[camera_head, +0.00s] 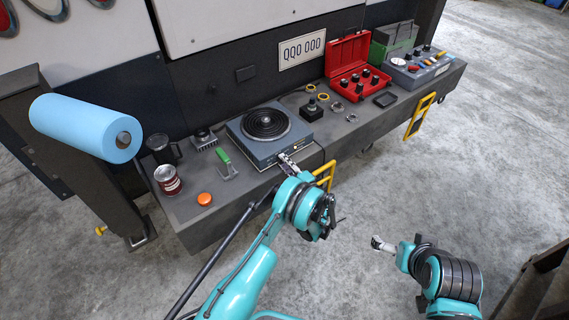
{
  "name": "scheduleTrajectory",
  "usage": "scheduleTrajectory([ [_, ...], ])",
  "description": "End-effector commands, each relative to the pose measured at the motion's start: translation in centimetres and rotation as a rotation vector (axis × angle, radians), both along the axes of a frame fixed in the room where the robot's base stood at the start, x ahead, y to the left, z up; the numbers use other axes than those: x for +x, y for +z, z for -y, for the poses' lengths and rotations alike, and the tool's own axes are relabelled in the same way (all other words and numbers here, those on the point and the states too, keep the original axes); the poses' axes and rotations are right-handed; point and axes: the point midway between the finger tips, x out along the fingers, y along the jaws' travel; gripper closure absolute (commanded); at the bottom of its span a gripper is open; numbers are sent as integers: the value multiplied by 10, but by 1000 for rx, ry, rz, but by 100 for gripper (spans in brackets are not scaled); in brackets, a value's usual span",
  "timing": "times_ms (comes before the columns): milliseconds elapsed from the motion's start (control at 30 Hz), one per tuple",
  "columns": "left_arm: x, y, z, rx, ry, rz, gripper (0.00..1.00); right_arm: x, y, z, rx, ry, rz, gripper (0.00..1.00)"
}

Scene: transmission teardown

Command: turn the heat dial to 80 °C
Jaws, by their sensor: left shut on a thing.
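The hot plate (244,138) is a blue-grey box with a black spiral coil (265,123) on top, standing on the dark bench. Its heat dial is on the front face, hidden behind my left gripper. My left gripper (283,160) is at the hot plate's front face, shut on what appears to be the dial; the dial's setting cannot be read. My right gripper (378,243) is away from the bench, low over the floor at the right. It is too small to tell whether it is open or shut.
On the bench (225,222), a green-handled tool (225,162), an orange button (204,199) and a red can (168,180) lie left of the hot plate. A small black device (312,118), metal rings and an open red case (349,62) stand to its right. A blue paper roll (80,127) is at left.

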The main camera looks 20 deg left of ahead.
Motion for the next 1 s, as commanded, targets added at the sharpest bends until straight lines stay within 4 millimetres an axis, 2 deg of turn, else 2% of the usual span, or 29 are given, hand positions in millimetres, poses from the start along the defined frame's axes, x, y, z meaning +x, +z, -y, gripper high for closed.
scheduleTrajectory([
  [500,0,0,-1,-269,2,343,100,0,0,0,0,0,0,0],
  [1000,-1,0,-1,-372,2,473,100,0,0,0,0,0,0,0],
])
